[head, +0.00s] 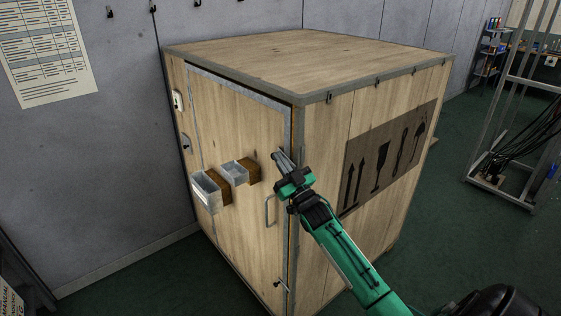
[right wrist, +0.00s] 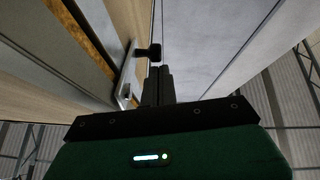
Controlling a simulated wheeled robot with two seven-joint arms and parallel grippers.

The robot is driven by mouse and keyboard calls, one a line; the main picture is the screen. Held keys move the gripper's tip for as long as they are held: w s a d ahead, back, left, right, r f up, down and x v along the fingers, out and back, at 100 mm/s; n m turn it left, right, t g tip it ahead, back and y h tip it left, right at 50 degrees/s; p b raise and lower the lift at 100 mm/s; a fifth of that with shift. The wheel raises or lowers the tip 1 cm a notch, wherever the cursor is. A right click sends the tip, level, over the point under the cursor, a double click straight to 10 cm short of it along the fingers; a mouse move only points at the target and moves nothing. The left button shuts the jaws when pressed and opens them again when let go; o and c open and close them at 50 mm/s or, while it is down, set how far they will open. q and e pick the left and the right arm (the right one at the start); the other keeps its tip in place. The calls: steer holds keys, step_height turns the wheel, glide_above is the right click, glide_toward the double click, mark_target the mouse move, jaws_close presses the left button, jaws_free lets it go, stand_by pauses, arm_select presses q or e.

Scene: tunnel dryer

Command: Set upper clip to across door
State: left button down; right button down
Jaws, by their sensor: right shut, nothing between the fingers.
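The wooden dryer cabinet's door (head: 235,125) is in the head view, at the cabinet's left face. My right gripper (head: 280,160) is at the door's right edge, above the door handle (head: 269,210). In the right wrist view its fingers (right wrist: 158,85) are shut and empty. The upper clip (right wrist: 128,82), a metal plate with a dark knob, is just beyond and left of the fingertips. I cannot tell whether they touch. In the head view my gripper seems to hide this clip, so its angle is unclear. A lower clip (head: 281,286) shows near the door's bottom right. My left gripper is out of view.
Two small open boxes (head: 207,190) (head: 235,172) stick out from the door left of my gripper. A grey wall (head: 110,150) stands behind the cabinet. A metal frame with cables (head: 500,135) stands at the right. Green floor between is clear.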

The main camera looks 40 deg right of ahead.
steer(key=shift+w+f+g+p, duration=0.3)
steer(key=shift+g+p, duration=0.05)
steer(key=shift+g, duration=0.35)
stand_by(1.2)
